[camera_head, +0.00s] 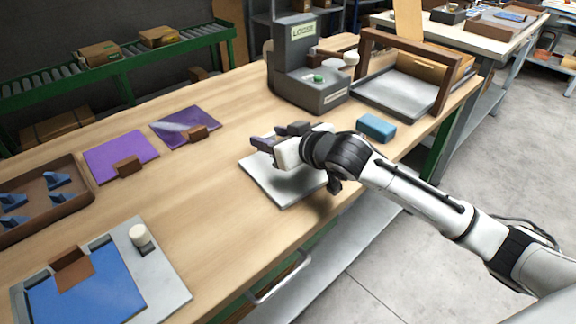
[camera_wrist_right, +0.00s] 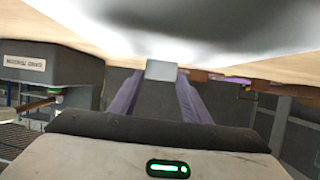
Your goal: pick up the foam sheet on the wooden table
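A pale grey flat square (camera_head: 268,184), which may be the foam sheet, lies near the front edge of the wooden table (camera_head: 215,215). My right gripper (camera_head: 272,136) is above its far part, fingers pointing left, and hides some of it with the wrist. In the right wrist view a blurred pale surface (camera_wrist_right: 200,20) fills the top. The dark purple fingers (camera_wrist_right: 160,80) stand apart there, with a small grey square shape between their tips; I cannot tell what it is or whether they touch it. My left gripper is not in view.
Two purple sheets (camera_head: 122,157) with brown blocks lie left. A brown tray (camera_head: 75,203) and a blue panel on a grey board (camera_head: 175,290) are nearer. A grey machine (camera_head: 300,65), a blue block (camera_head: 376,127) and a framed tray (camera_head: 395,95) stand behind and right.

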